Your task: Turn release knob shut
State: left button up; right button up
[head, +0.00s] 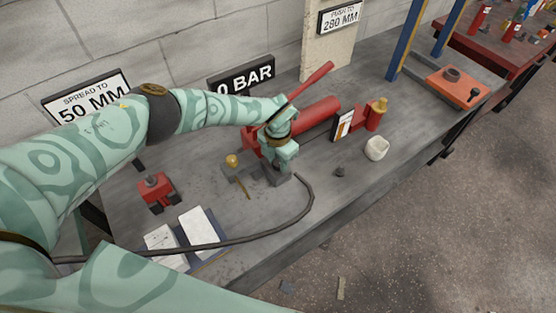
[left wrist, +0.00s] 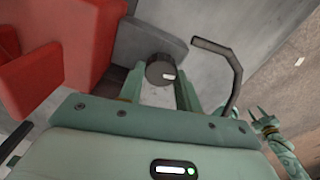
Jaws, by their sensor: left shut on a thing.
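The release knob (left wrist: 160,70) is a dark round knob with a small white mark, on a grey block of the red pump (head: 318,117). In the left wrist view it sits between the two fingers of my left gripper (left wrist: 160,88), which is shut on it. In the head view the left gripper (head: 279,172) points down at the pump's near end and mostly hides the knob. The pump's red lever (head: 312,82) slants up to the right. My right gripper (left wrist: 262,112) shows small at the right of the left wrist view, its fingers apart and nothing seen between them.
A dark hose (head: 300,213) curves from the pump along the bench's front. A small red block (head: 157,191), white cards (head: 201,227), a brass-topped piece (head: 232,161) and a white cup (head: 377,148) stand around. A sign reading 0 BAR (head: 243,76) stands behind.

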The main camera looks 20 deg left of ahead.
aim_at(278, 162)
pick_arm(q)
jog(key=shift+w+m, duration=0.1)
jog(key=shift+m, duration=1)
jog(key=o, duration=1)
jog(key=shift+c, duration=0.2)
jog(key=shift+r, duration=0.1)
notch_tip(278, 162, up, 16)
jog(key=p, duration=0.4)
